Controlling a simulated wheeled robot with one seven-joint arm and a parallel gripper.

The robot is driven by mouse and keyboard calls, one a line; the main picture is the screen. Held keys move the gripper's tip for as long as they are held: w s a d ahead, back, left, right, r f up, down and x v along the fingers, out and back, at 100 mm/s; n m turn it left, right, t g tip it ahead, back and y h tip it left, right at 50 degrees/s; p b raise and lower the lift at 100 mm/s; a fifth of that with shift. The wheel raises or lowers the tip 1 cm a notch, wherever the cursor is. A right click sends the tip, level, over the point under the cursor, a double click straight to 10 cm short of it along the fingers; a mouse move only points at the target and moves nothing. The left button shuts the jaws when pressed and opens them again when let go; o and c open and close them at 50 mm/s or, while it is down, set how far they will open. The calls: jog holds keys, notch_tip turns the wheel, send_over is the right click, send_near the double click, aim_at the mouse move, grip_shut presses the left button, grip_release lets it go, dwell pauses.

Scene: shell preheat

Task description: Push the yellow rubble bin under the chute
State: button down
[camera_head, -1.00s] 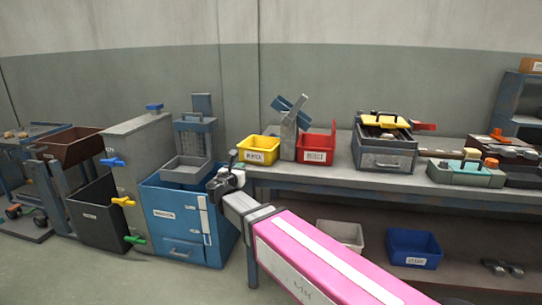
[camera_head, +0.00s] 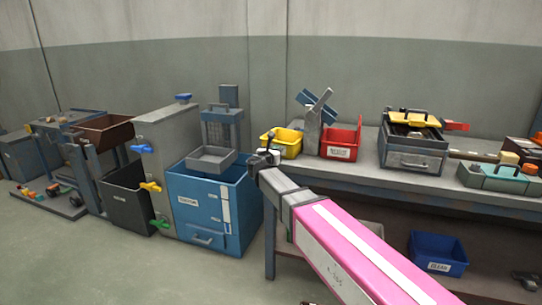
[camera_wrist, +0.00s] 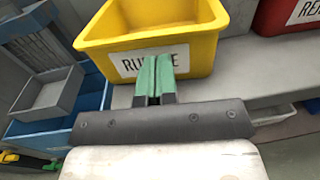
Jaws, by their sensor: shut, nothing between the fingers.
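The yellow rubble bin (camera_head: 292,151) stands upright near the left end of the grey bench. In the wrist view, the yellow bin (camera_wrist: 205,55) fills the top middle, its white label partly hidden by my fingers. My gripper (camera_head: 262,157) is at the bin's lower left in the head view. Its green fingers (camera_wrist: 154,72) are together, empty, and in front of the bin's labelled side. I cannot tell whether they touch it. A grey stand with tilted blue plates (camera_head: 317,105), possibly the chute, rises between the yellow bin and a red bin.
The red bin (camera_head: 341,141) is right of the stand; it also shows in the wrist view (camera_wrist: 285,18). A blue cabinet (camera_head: 190,215) with a grey tray (camera_head: 211,160) is left of the bench (camera_head: 360,172). A tool case (camera_head: 412,150) stands farther right.

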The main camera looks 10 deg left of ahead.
jog(key=shift+w+d, duration=0.25)
jog(key=shift+w, duration=0.85)
jog(key=shift+w, duration=0.1)
jog(key=w, duration=0.4)
jog(key=w+d, duration=0.1)
jog(key=w, duration=0.2)
jog(key=shift+d, duration=0.1)
jog(key=shift+s, duration=0.15)
